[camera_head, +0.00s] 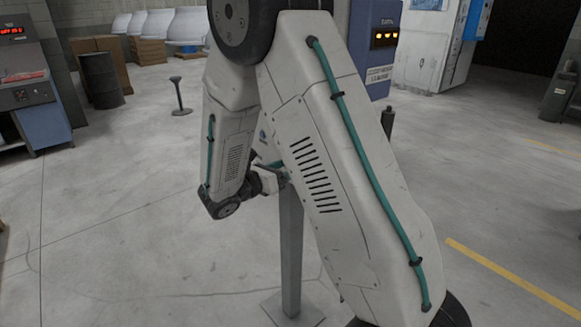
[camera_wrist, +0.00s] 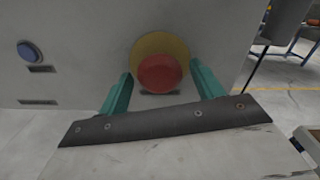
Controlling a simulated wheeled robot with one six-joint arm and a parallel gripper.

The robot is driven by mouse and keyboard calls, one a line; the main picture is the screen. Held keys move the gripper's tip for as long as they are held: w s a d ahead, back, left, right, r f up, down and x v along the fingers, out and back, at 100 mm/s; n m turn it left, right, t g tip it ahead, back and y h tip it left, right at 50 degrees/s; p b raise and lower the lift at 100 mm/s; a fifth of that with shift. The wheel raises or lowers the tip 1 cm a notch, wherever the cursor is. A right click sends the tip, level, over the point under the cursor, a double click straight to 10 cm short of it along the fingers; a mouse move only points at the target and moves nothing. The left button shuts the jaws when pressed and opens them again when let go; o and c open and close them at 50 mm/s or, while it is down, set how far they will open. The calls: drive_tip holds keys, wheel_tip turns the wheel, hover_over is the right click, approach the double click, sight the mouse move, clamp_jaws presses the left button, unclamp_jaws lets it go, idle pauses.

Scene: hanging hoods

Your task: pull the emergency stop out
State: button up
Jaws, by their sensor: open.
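The emergency stop is a red round button (camera_wrist: 160,73) in front of a yellow disc (camera_wrist: 160,44), on a light grey panel (camera_wrist: 85,60) in the wrist view. My gripper (camera_wrist: 162,82) is open, with one teal finger on each side of the red button. A gap shows between each finger and the button in the picture; I cannot tell how deep the fingers reach. In the head view my own arm hides the emergency stop and the gripper's fingers. A grey post (camera_head: 291,250) stands behind the arm there.
A blue round button (camera_wrist: 30,51) sits on the same panel at the left, with dark label slots below it. In the head view a dark barrel (camera_head: 101,80), a short black stand (camera_head: 180,96) and a blue cabinet (camera_head: 376,50) stand farther back. The floor at left is clear.

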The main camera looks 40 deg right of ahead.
drive_tip(key=shift+d, duration=0.5)
drive_tip(key=c, duration=1.4)
drive_tip(key=shift+a, duration=0.6)
drive_tip(key=o, duration=1.4)
drive_tip(key=shift+a, duration=0.1)
drive_tip(key=a, duration=0.7)
drive_tip(key=shift+s+a, duration=0.15)
drive_tip(key=shift+a, duration=0.2)
